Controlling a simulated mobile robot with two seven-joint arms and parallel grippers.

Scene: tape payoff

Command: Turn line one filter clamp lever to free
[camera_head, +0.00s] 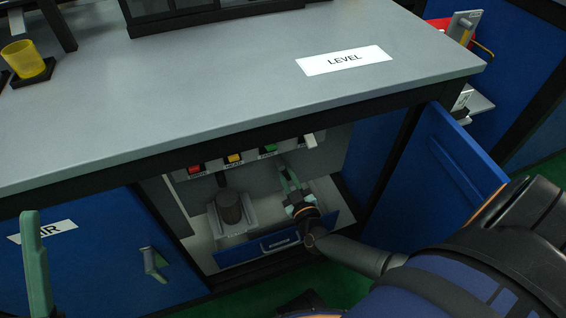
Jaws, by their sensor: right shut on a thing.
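My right gripper (288,180) reaches into the open cabinet below the counter, its pale green fingers below the green tag (269,148) on the back panel. It is shut on what looks like the filter clamp lever; the fingers and the small size hide most of it. A dark cylinder (229,208), perhaps the filter housing, stands in a light grey holder (241,229) to the left of the gripper. My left gripper (35,262) shows only as a pale green finger at the left edge, before the blue door; its opening cannot be told.
Red (194,169) and yellow (233,158) tags sit left of the green one. A pale lever (309,140) is on their right. The open blue door (437,182) stands beside my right arm. A blue drawer front (270,246) lies below. The counter (210,90) overhangs the cabinet.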

